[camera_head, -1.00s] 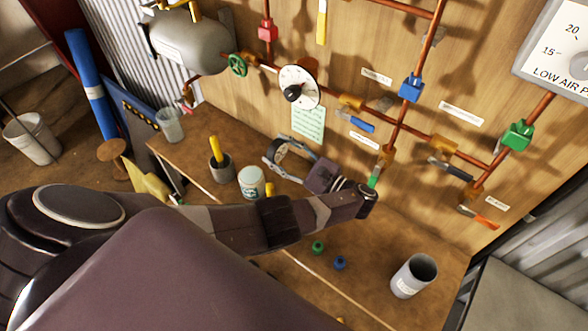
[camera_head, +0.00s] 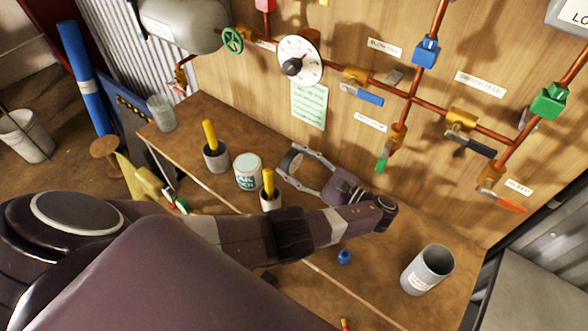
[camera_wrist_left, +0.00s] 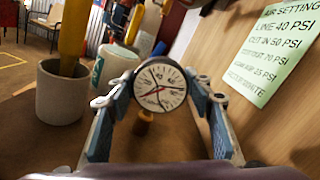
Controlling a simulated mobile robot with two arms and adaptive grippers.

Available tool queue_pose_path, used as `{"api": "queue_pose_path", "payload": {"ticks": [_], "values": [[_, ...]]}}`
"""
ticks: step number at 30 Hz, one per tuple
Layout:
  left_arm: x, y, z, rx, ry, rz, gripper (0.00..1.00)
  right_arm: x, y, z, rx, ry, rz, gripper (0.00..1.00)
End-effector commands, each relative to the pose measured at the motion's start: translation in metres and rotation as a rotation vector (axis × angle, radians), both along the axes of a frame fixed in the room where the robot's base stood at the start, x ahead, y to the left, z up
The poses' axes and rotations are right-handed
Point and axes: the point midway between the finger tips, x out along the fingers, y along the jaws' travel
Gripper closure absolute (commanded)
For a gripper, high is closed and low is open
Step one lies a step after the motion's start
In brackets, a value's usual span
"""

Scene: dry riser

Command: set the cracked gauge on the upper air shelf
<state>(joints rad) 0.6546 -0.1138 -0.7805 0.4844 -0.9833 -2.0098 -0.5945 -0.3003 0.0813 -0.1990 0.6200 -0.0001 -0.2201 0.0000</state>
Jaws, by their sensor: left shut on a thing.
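The gauge is a small round dial with a dark rim, white face and dark and red lines, in the middle of the left wrist view (camera_wrist_left: 160,86). In the head view it shows small and edge-on (camera_head: 291,162). My left gripper (camera_head: 302,168) is shut on it, one finger on each side, and holds it by the board wall above the workbench (camera_head: 385,295). In the left wrist view the gripper (camera_wrist_left: 155,92) shows both blue-grey fingers at the dial's sides. I cannot make out an upper air shelf. My right gripper is not in view.
A grey cup with a yellow tool (camera_head: 216,158) and a white jar (camera_head: 248,172) stand left of the gripper. A grey cylinder (camera_head: 428,270) stands at the bench's right. Copper pipes with valves (camera_head: 410,98), a large wall dial (camera_head: 300,60) and a green note (camera_head: 309,105) are on the wall.

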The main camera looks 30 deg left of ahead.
Motion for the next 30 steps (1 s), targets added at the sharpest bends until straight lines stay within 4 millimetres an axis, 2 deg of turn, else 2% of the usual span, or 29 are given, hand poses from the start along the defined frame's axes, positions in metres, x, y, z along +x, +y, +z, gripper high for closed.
{"api": "queue_pose_path", "payload": {"ticks": [1,12,13,17,30], "values": [[0.0004,0.0001,-0.0060,0.001,-0.002,-0.001,0.83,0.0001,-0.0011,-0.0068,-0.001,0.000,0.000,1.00],[0.0002,0.0002,-0.0074,0.001,-0.001,0.000,0.83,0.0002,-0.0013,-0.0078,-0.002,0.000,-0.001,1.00],[0.0001,0.0002,-0.0069,0.000,0.000,0.000,0.50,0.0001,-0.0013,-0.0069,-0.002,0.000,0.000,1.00],[0.0001,0.0001,-0.0064,0.000,0.000,0.000,0.36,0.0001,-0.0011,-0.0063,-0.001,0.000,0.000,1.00],[0.0002,0.0000,-0.0051,0.000,-0.001,0.000,0.35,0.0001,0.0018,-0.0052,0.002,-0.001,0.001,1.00]]}}
